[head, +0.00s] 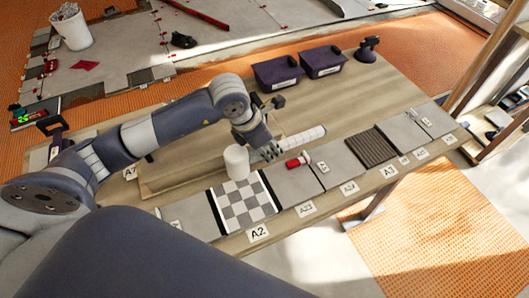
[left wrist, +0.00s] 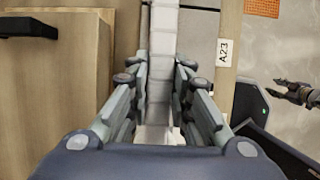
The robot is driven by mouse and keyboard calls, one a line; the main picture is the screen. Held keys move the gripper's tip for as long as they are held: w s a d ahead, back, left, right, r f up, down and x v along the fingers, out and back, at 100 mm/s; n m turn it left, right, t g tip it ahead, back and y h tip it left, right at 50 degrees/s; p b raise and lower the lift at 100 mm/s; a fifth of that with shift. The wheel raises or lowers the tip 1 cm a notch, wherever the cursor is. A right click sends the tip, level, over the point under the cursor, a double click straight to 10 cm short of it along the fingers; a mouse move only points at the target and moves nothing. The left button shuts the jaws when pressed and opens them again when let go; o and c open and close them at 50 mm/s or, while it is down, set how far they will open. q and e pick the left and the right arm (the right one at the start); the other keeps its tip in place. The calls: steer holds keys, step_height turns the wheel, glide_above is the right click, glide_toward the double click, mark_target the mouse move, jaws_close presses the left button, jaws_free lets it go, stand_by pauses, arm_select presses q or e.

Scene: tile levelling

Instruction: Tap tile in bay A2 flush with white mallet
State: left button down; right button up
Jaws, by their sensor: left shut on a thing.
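The checkered grey-and-white tile (head: 243,203) lies in bay A2, behind the label A2 (head: 259,233). The white mallet has a cylindrical head (head: 236,162), held just behind the tile's far edge in the picture; I cannot tell its exact height. Its banded handle (head: 306,138) extends right through my left gripper (head: 267,150), which is shut on it. In the left wrist view the pale handle (left wrist: 161,60) runs between the fingers of my left gripper (left wrist: 160,110). A dark, pincer-like shape at that view's right edge may be my right gripper (left wrist: 292,92); its jaw state is unclear.
The table (head: 370,105) carries a row of other tiles, including a dark ribbed one (head: 374,146). A small red-and-white tool (head: 298,161) lies just right of the checkered tile. Two dark bins (head: 278,72) (head: 322,61) stand at the back.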

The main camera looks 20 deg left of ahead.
arm_select(q)
steer(key=shift+f, duration=0.3)
step_height(320, 180, down, 7)
steer(key=b, duration=0.5)
steer(key=shift+w+f, duration=0.1)
steer(key=shift+f, duration=0.4)
step_height(320, 180, up, 5)
steer(key=p, duration=0.2)
steer(key=shift+p, duration=0.35)
steer(key=shift+f, duration=0.15)
